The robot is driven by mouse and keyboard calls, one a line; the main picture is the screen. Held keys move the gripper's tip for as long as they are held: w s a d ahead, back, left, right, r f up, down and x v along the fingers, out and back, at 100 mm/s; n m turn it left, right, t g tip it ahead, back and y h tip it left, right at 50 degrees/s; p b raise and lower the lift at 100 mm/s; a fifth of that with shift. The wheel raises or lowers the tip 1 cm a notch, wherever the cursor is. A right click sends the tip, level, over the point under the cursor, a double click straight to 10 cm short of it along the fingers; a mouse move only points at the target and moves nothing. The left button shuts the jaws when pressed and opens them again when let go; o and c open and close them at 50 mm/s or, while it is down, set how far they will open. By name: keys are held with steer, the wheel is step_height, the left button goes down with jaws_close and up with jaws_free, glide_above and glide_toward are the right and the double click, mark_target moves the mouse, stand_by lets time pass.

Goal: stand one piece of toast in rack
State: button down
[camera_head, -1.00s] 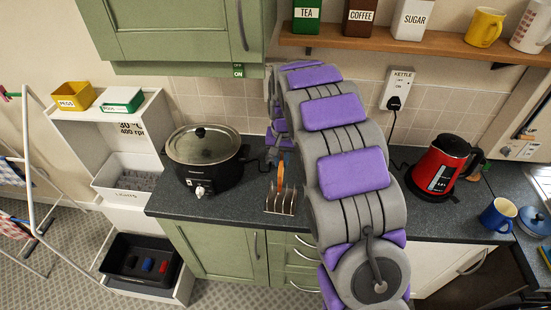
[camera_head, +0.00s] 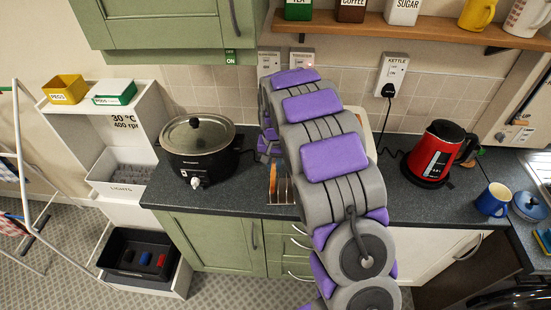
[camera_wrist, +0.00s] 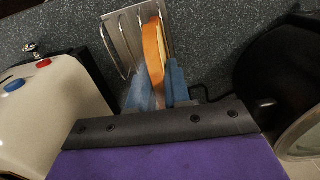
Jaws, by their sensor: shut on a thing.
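A slice of toast (camera_wrist: 153,52) is held edge-on between the blue fingers of my gripper (camera_wrist: 156,88) in the wrist view. The metal toast rack (camera_wrist: 126,38) lies just beyond the fingertips, and the toast overlaps its right-hand end. I cannot tell whether the toast is seated between the wires. In the head view the toast (camera_head: 273,178) shows as a thin brown strip at the left part of the rack (camera_head: 283,191). My arm hides the gripper and part of the rack there.
A black slow cooker (camera_head: 197,150) stands left of the rack. A cream toaster (camera_wrist: 48,115) is close on the left in the wrist view. The red kettle (camera_head: 438,153) and blue mug (camera_head: 493,199) stand right of my arm. Dark worktop (camera_head: 238,192) is clear between cooker and rack.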

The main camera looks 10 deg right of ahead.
steer(key=a, duration=0.2)
steer(key=shift+w+a, duration=0.3)
steer(key=c, duration=1.4)
jaws_free()
steer(key=shift+d, duration=0.25)
steer(key=o, duration=0.3)
steer(key=shift+w+d+f, duration=0.1)
steer(key=shift+w+d, duration=0.05)
steer(key=shift+d, duration=0.55)
steer(key=shift+o, duration=0.4)
steer(key=shift+d, duration=0.2)
steer(key=shift+a, duration=0.5)
step_height(320, 180, up, 17)
steer(key=d+p, duration=0.1)
steer(key=shift+d+r+p, duration=0.2)
steer(key=shift+d+p, duration=0.15)
steer(key=shift+d, duration=0.05)
